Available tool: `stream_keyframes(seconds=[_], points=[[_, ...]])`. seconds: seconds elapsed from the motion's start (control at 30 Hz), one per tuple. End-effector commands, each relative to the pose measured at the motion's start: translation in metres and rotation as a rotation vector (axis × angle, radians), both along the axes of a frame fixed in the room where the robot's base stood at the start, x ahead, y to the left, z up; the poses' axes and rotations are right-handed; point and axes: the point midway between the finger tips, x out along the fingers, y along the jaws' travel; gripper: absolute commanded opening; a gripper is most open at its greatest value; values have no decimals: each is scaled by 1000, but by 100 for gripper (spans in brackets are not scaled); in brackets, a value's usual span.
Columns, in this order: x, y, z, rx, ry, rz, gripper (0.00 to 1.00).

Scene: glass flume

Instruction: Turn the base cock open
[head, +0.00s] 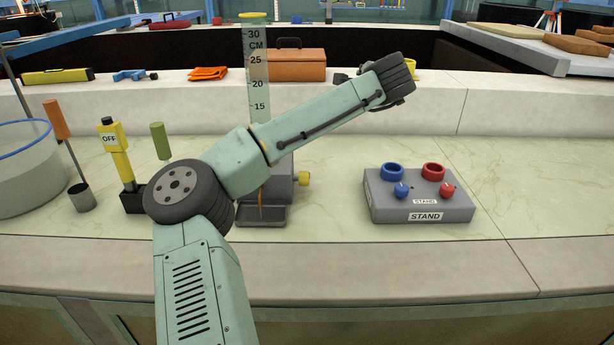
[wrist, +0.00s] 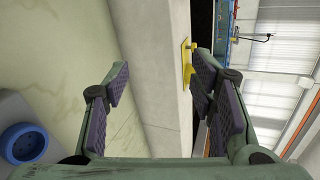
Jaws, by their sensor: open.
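The graduated column (head: 259,75) with a centimetre scale stands on a grey base (head: 283,172) on the counter, partly hidden behind my arm. A yellow knob (head: 302,178) on the right side of that base looks like the base cock; I cannot tell its setting. My gripper (wrist: 160,85) is open and empty in the wrist view, its dark pads wide apart. In the head view my arm reaches up and right across the column, and its end is above and well to the right of the knob. The fingers do not show clearly there. The knob is not in the wrist view.
A grey STAND box (head: 420,197) with blue and red rings and knobs sits right of the column. Left are a yellow OFF handle (head: 117,160), a green-topped lever (head: 160,139) and an orange-handled tool (head: 56,119). An orange toolbox (head: 290,65) is on the ledge. The right counter is clear.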

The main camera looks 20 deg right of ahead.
Motion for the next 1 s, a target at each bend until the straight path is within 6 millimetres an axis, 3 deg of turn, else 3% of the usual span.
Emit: stream_keyframes(seconds=[0.03, 0.1, 0.2, 0.3, 0.43, 0.67, 1.0], points=[[-7, 21, -26, 41, 106, 76, 51], [-23, 49, -56, 108, 248, 172, 51], [-50, 84, -86, 208, 416, 279, 51], [-73, 109, -102, 288, 531, 347, 51], [-90, 125, -109, 346, 604, 389, 51], [-81, 135, -129, 358, 619, 399, 51], [-49, 150, -180, 356, 616, 398, 51]])
